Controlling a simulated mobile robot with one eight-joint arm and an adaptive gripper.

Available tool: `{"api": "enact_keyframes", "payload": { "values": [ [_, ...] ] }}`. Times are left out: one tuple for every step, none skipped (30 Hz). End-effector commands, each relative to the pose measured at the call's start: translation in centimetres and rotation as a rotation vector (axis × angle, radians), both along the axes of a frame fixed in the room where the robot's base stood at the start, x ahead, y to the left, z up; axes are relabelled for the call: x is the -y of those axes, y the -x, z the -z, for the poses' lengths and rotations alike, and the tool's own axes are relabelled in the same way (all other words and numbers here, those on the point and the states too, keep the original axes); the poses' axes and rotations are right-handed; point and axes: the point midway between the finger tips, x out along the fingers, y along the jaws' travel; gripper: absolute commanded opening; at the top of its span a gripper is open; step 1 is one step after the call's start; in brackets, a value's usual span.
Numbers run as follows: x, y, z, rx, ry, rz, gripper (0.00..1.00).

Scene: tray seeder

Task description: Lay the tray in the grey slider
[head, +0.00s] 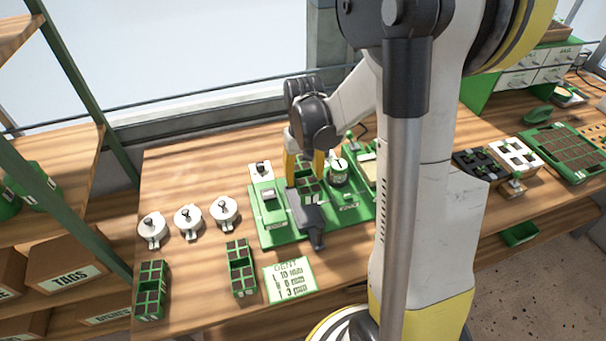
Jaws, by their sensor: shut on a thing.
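My gripper (304,176), with yellow fingers, points down over the green seeder base (282,237) and is shut on a small green tray with dark cells (309,192). The fingers and wrist hide part of this tray. The grey slider (305,214) lies on the base just in front of the tray, its handle end toward the table's front. The tray is at or just above the slider's back part; I cannot tell whether it touches.
Two similar trays (240,268) (150,291) lie on the table at front left. Several white lidded dispensers (188,220) stand left of the base. A card (289,280) lies in front. A labelled jar (338,173) stands close right of the gripper. The back left table is clear.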

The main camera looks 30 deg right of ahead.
Motion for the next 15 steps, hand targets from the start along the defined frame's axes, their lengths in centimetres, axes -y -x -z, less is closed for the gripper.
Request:
{"api": "enact_keyframes", "payload": {
  "values": [
    [0.0,0.0,0.4,0.000,0.000,0.000,0.15],
    [0.0,0.0,0.6,0.000,0.000,0.000,0.15],
    [0.0,0.0,0.8,0.000,0.000,0.000,0.15],
    [0.0,0.0,1.1,0.000,0.000,0.000,0.15],
    [0.0,0.0,1.3,0.000,0.000,0.000,0.15],
    [0.0,0.0,1.6,0.000,0.000,0.000,0.15],
    [0.0,0.0,1.9,0.000,0.000,0.000,0.15],
    [0.0,0.0,2.2,0.000,0.000,0.000,0.15],
    [0.0,0.0,2.5,0.000,0.000,0.000,0.15],
    [0.0,0.0,2.8,0.000,0.000,0.000,0.15],
    [0.0,0.0,3.1,0.000,0.000,0.000,0.15],
    [0.0,0.0,3.4,0.000,0.000,0.000,0.15],
    [0.0,0.0,3.7,0.000,0.000,0.000,0.15],
    [0.0,0.0,3.9,0.000,0.000,0.000,0.15],
    [0.0,0.0,4.3,0.000,0.000,0.000,0.15]
  ]
}}
